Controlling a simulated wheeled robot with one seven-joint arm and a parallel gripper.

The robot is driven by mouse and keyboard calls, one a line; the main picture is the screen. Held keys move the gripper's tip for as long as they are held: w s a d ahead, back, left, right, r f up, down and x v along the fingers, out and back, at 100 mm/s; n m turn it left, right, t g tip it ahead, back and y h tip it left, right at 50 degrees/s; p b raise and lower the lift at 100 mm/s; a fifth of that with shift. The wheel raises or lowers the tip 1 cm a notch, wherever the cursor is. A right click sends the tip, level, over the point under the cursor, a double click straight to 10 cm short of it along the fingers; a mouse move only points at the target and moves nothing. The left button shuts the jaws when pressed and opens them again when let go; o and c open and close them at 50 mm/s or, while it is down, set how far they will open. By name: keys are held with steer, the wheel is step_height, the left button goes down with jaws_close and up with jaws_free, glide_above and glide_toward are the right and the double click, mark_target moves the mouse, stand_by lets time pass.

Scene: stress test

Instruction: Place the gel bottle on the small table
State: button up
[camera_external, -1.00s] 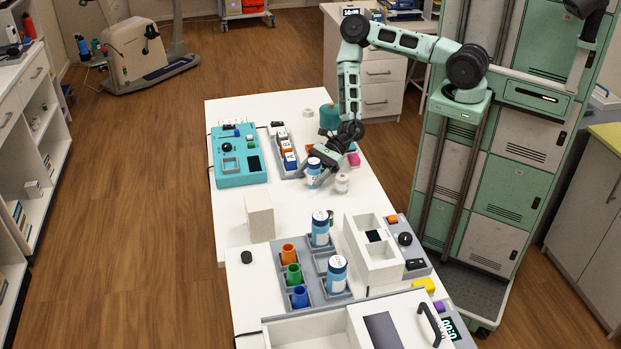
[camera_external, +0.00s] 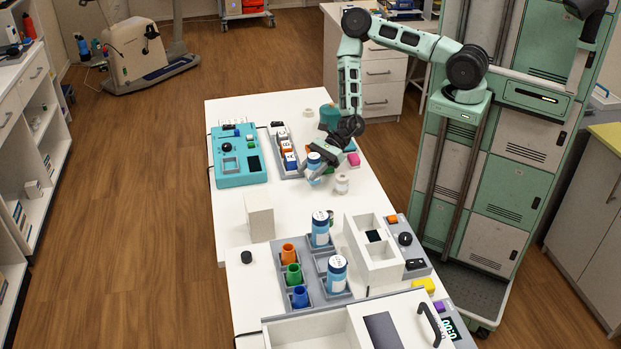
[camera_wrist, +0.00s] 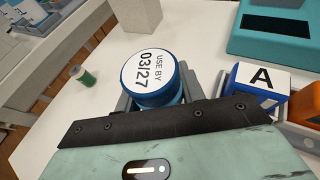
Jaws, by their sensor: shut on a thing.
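My gripper (camera_external: 322,172) is shut on a bottle (camera_external: 314,162) with a blue cap rim and white top, over the far part of the long white table (camera_external: 240,108). In the wrist view the bottle's white top (camera_wrist: 147,72) reads "USE BY 03/27", and the fingers lie on both sides of it. I take this to be the gel bottle; its lower part is mostly hidden there. Two similar blue and white bottles (camera_external: 320,228) (camera_external: 337,275) stand in a grey tray nearer the camera. Which surface is the small table, I cannot tell.
A small white jar (camera_external: 342,184) stands close to the right of my gripper. A grey rack (camera_external: 278,135) of lettered blocks and a teal device (camera_external: 238,172) are to the left. A white upright box (camera_external: 259,217) stands nearer. Bare white tabletop lies between these.

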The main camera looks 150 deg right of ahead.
mark_target(311, 159)
step_height(311, 159, up, 8)
steer(key=shift+f+b, duration=0.1)
steer(key=shift+b, duration=0.35)
steer(key=shift+w+a+r, duration=0.15)
steer(key=shift+a+r, duration=0.05)
steer(key=w+a+r+n+g+y+p, duration=0.15)
steer(key=a+n+y+p, duration=0.3)
steer(key=a, duration=1.25)
steer(key=w+a+r+n+t+y+p, duration=0.1)
steer(key=w+a+n+y+p, duration=0.3)
steer(key=a, duration=1.4)
steer(key=s+f+m+t+h+b, duration=0.1)
steer(key=s+f+m+h+b, duration=0.4)
steer(key=f, duration=0.3)
steer(key=shift+s+d+m, duration=0.2)
steer(key=shift+d+m, duration=0.15)
steer(key=shift+h, duration=0.25)
